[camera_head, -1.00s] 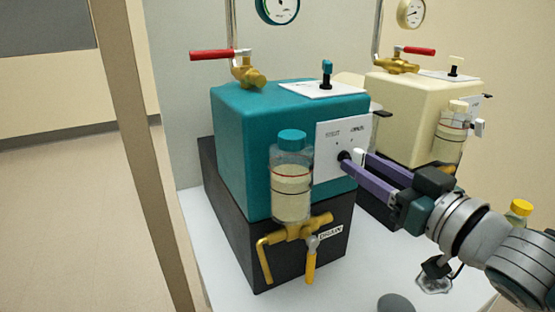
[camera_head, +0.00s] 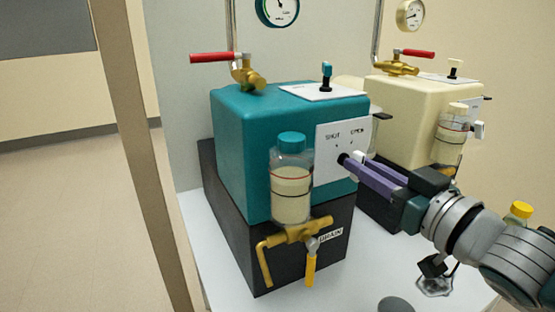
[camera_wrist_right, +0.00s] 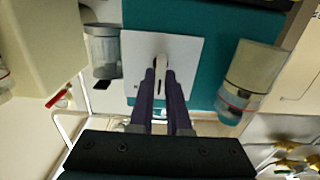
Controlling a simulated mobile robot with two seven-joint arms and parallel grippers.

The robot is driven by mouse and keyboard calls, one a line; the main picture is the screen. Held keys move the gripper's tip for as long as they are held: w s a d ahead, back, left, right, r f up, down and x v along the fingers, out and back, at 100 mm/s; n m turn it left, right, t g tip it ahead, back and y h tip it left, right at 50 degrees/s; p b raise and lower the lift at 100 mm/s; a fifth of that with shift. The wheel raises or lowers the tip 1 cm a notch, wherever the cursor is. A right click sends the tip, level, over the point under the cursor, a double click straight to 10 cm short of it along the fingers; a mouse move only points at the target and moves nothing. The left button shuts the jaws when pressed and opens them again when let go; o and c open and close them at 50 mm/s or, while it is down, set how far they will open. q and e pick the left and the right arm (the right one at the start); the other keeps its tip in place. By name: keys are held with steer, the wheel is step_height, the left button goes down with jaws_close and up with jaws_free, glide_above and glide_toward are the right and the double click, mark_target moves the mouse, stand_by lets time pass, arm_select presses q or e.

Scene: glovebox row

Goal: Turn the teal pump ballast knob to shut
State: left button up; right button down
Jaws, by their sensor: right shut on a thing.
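The teal pump (camera_head: 240,140) stands on a dark base, with a white plate (camera_head: 328,170) on its front marked SHUT and OPEN. The ballast knob (camera_head: 343,159) sits on this plate, a small dark knob with a white part beside it. My right gripper (camera_head: 352,162) has its purple fingers shut on the knob. My left gripper is not in view.
A bottle with a teal cap (camera_head: 291,180) hangs left of the plate, above a brass drain valve (camera_head: 295,233). A cream pump (camera_head: 415,110) stands close behind on the right. Red-handled valves (camera_head: 212,57) rise above both pumps. A yellow-capped bottle (camera_head: 521,210) is at right.

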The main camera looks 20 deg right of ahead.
steer(key=shift+n, duration=0.3)
steer(key=shift+a+n+p, duration=0.2)
steer(key=shift+n+p, duration=0.15)
steer(key=shift+n, duration=2.35)
steer(key=c, duration=0.9)
jaws_free()
steer(key=shift+s, duration=0.15)
